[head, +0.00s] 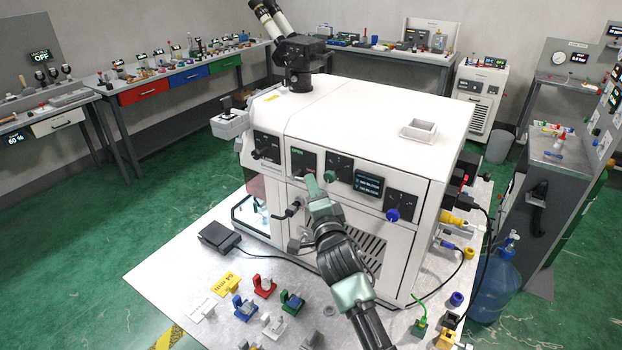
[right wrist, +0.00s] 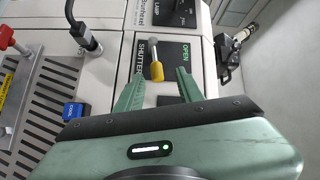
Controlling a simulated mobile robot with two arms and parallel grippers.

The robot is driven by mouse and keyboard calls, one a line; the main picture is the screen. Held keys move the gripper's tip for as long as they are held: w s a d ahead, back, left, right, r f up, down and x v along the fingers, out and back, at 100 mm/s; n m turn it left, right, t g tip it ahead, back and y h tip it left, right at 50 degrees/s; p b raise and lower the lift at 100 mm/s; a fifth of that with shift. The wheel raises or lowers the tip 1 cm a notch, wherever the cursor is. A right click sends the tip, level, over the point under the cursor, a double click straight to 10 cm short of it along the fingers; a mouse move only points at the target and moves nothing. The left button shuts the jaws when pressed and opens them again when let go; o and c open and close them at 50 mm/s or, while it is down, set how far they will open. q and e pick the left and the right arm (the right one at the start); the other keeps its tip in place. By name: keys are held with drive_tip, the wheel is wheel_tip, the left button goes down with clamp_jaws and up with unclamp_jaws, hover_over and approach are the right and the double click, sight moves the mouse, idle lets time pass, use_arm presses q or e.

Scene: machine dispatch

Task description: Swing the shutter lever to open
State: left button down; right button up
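The shutter lever (right wrist: 156,71), a silver rod with a yellow tip, sticks out of a black panel marked SHUTTER and OPEN in the right wrist view. My right gripper (right wrist: 158,84) is open, with one green finger on each side of the yellow tip. I see gaps between the tip and both fingers. In the head view my right gripper (head: 312,187) is at the front of the white machine (head: 370,120), just below the shutter panel (head: 303,160). The lever cannot be made out there. My left gripper is not in view.
A blue block (right wrist: 73,110) and a black plug with a cable (right wrist: 92,45) are left of the fingers in the right wrist view. Coloured small parts and a black pedal (head: 219,237) lie on the table.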

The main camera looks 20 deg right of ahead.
drive_tip(key=w, duration=0.3)
drive_tip(key=shift+w+d+f+p, duration=0.15)
drive_tip(key=shift+w+d+p, duration=0.05)
drive_tip(key=shift+d+p, duration=0.1)
drive_tip(key=c, duration=0.6)
clamp_jaws()
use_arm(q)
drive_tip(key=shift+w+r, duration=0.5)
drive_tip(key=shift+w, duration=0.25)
